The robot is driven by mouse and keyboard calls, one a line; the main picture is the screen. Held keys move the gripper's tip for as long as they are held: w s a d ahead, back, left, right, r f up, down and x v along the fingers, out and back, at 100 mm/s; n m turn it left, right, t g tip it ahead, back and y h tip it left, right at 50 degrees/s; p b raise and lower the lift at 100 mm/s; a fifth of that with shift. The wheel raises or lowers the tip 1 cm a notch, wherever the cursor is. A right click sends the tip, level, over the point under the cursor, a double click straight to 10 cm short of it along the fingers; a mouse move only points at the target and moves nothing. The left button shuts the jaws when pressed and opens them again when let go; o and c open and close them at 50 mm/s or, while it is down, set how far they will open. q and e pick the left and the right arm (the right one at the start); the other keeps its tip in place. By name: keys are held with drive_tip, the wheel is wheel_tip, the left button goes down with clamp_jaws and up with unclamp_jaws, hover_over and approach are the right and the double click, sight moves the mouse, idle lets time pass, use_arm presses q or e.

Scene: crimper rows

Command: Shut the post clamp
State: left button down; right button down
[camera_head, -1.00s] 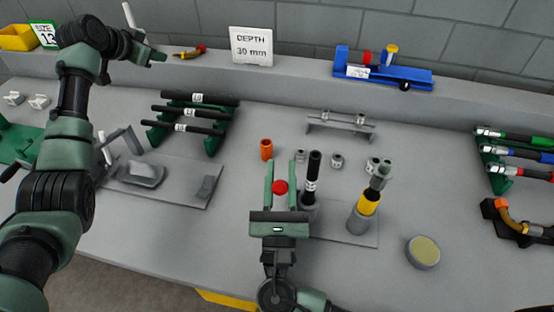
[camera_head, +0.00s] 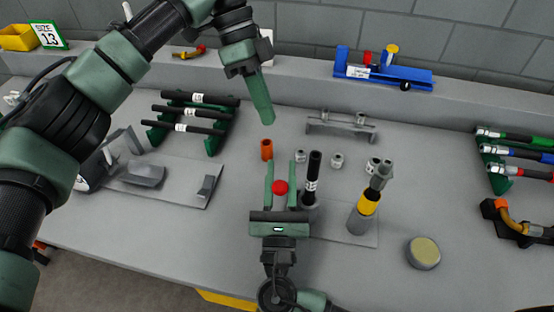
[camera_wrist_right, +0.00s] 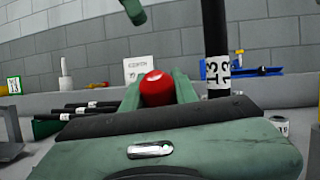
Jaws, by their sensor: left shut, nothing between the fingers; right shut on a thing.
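The red ball (camera_head: 280,187) sits between the fingers of my right gripper (camera_head: 281,180), which is shut on it. In the right wrist view the red ball (camera_wrist_right: 157,88) shows close between the green fingers. A black hose with a white label (camera_head: 313,170) stands upright just right of this gripper, in a grey post holder (camera_head: 309,218) that my gripper partly hides. I cannot tell the post clamp's jaw position. My left gripper (camera_head: 265,118) is shut and empty, pointing down above the bench behind the red ball; its tip also shows in the right wrist view (camera_wrist_right: 134,11).
An orange sleeve (camera_head: 266,149) stands behind my right gripper. A hose rack (camera_head: 213,140) is behind left. Small metal fittings (camera_head: 337,160) stand behind the hose.

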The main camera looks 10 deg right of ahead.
use_arm(q)
drive_tip(key=s+a+x, duration=0.1)
drive_tip(key=x, duration=0.9)
drive_tip(key=shift+s, duration=0.45)
